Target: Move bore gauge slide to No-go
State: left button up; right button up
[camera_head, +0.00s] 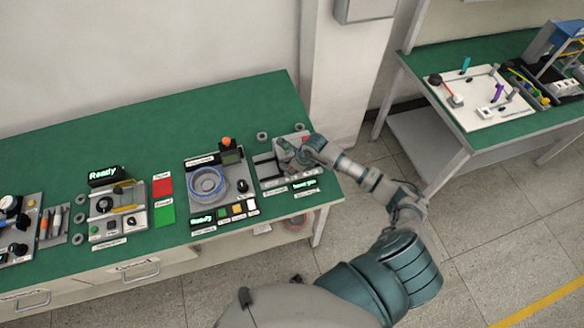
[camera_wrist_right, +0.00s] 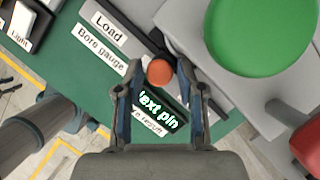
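The bore gauge station (camera_head: 268,176) is at the right end of the green bench, partly hidden behind my right gripper (camera_head: 291,158). In the right wrist view an orange round knob (camera_wrist_right: 159,72) on a dark part, seemingly the slide, lies between the fingertips of my right gripper (camera_wrist_right: 159,78). The fingers are apart, with a small gap seeming to show on each side of the knob; contact is hard to judge. Labels reading "Load" (camera_wrist_right: 108,27) and "Bore gauge" (camera_wrist_right: 101,48) are beside it. A lit display (camera_wrist_right: 158,108) reads "Next pin". My left gripper is not in view.
A large green disc (camera_wrist_right: 262,32) and a red part (camera_wrist_right: 306,146) are close to the right gripper. A station with a blue ring (camera_head: 207,184) stands left of the gauge. Red (camera_head: 162,186) and green (camera_head: 165,215) pads lie farther left.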

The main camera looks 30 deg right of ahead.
grip_shut()
jog(key=d, duration=0.2)
jog(key=s+d+b, duration=0.1)
jog(key=d, duration=0.2)
jog(key=d+b, duration=0.1)
jog(key=d, duration=0.1)
jog(key=shift+s+d+f, duration=0.1)
jog(key=shift+s+d, duration=0.25)
jog(key=shift+s, duration=0.05)
jog(key=shift+d, duration=0.4)
jog(key=shift+a+r, duration=0.15)
jog(key=shift+r, duration=0.05)
grip_release()
jog(key=shift+s, duration=0.1)
jog(key=shift+d+f, duration=0.1)
jog(key=shift+d, duration=0.2)
jog(key=shift+a, duration=0.3)
